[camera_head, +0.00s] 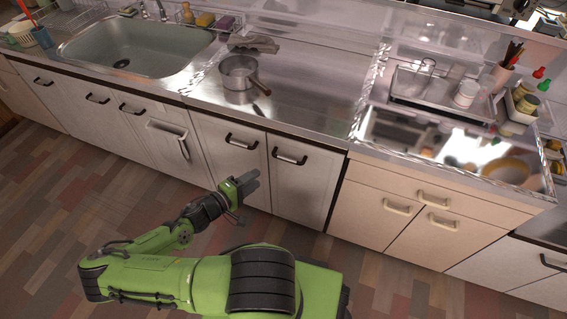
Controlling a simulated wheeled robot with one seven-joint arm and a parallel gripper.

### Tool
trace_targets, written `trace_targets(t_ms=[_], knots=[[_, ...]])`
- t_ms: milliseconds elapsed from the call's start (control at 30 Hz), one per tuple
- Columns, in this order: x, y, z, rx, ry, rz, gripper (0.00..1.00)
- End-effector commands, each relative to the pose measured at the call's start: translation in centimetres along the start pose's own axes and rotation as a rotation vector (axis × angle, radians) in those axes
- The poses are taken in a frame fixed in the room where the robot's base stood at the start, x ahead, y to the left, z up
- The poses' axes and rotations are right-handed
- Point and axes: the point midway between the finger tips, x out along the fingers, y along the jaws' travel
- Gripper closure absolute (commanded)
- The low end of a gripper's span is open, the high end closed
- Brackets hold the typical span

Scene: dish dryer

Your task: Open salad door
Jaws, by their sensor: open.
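My gripper (252,180), at the end of my green and dark arm, is open with nothing seen between its fingers. It is in front of the white cabinet doors under the counter, below the dark handle (241,142) of one door (222,160). A gap to that handle shows in the picture; I cannot tell the depth to the door. To its right is another white door (300,190) with a dark handle (289,157). Both doors look shut. No door is marked as the salad door, so I cannot tell which it is.
A sink (135,50) and a saucepan (240,75) are on the counter above. A towel holder (172,137) sticks out from a door to the left. Cream cabinets (400,215) stand to the right. The wooden floor (60,200) in front is clear.

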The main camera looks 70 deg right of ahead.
Motion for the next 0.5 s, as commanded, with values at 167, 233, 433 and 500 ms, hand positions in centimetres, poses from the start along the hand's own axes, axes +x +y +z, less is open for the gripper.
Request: trace_targets(t_ms=[167,233,433,500], knots=[[4.6,-0.2,0.3,-0.001,-0.008,0.002,0.59],[6.4,-0.2,0.3,0.000,-0.008,0.002,0.59],[11.2,-0.2,0.3,0.000,-0.008,0.000,0.59],[12.5,-0.2,0.2,0.000,-0.006,-0.001,0.59]])
